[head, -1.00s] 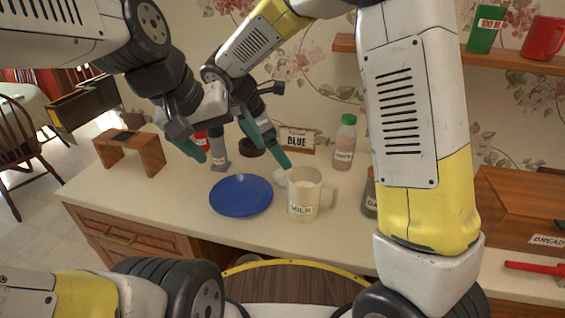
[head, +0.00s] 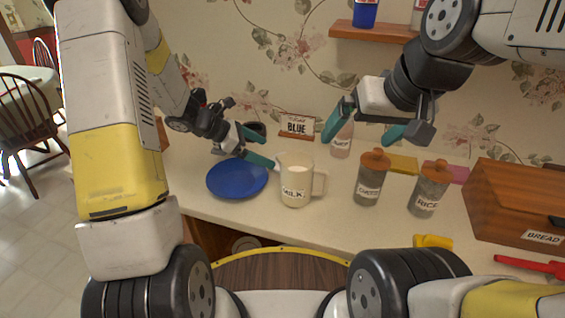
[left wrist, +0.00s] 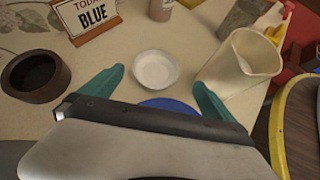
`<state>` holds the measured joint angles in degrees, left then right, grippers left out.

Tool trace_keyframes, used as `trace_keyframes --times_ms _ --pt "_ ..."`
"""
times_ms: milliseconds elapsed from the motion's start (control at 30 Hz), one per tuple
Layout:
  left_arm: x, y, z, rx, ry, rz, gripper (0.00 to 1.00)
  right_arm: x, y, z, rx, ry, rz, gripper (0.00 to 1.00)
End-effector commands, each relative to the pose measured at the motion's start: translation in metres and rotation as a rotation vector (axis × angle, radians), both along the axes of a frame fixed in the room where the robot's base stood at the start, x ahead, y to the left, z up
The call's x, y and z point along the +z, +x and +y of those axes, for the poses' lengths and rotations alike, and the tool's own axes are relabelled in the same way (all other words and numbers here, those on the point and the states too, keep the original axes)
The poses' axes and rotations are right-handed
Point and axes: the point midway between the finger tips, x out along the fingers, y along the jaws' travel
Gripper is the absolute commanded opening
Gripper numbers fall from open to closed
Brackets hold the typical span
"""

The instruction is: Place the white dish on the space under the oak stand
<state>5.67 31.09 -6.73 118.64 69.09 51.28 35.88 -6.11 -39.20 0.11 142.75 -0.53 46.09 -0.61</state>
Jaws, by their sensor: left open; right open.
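The white dish (left wrist: 155,69) is a small round bowl on the counter in the left wrist view. In the head view it is largely hidden around the milk pitcher and my left gripper. My left gripper (head: 264,147) is open and low over the counter behind the blue plate (head: 237,178); its fingers (left wrist: 157,85) lie either side of the dish's near edge in the left wrist view, not closed on it. The oak stand (head: 162,134) is almost wholly behind my left arm; only a brown sliver shows. My right gripper (head: 360,140) is open and empty above the canisters.
The milk pitcher (head: 297,182) stands close right of my left gripper. A dark round bowl (left wrist: 45,75) and a BLUE sign (head: 297,126) are behind. Two canisters (head: 369,180), (head: 428,190) and a bread box (head: 515,200) stand right. A shelf (head: 372,33) overhangs.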

Motion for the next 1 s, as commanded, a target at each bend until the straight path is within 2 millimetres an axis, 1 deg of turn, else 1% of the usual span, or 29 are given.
trace_keyframes --times_ms 67,367,500,600,700,933,967,1000 --pt "-0.007 0.003 -0.002 0.019 -0.010 0.018 1.00 0.000 -0.003 -0.001 -0.021 0.016 -0.006 1.00" --pt "-0.028 0.011 -0.026 0.019 -0.011 0.020 1.00 0.000 -0.003 -0.001 -0.022 0.018 -0.007 1.00" --pt "-0.045 0.016 -0.040 0.018 -0.011 0.020 1.00 0.000 -0.002 -0.001 -0.022 0.018 -0.007 1.00" --pt "-0.052 0.019 -0.050 0.018 -0.012 0.019 1.00 0.000 -0.002 -0.001 -0.022 0.018 -0.007 1.00" --pt "-0.056 0.021 -0.055 0.019 -0.010 0.016 1.00 0.000 -0.002 -0.001 -0.021 0.017 -0.007 1.00" --pt "-0.057 0.022 -0.056 0.020 -0.010 0.016 1.00 0.000 -0.002 -0.001 -0.021 0.017 -0.007 1.00" --pt "-0.057 0.022 -0.056 0.020 -0.010 0.016 0.96 0.000 -0.002 -0.001 -0.021 0.017 -0.007 1.00" --pt "-0.057 0.022 -0.055 0.020 -0.010 0.016 0.88 0.000 -0.002 -0.001 -0.021 0.017 -0.007 1.00"
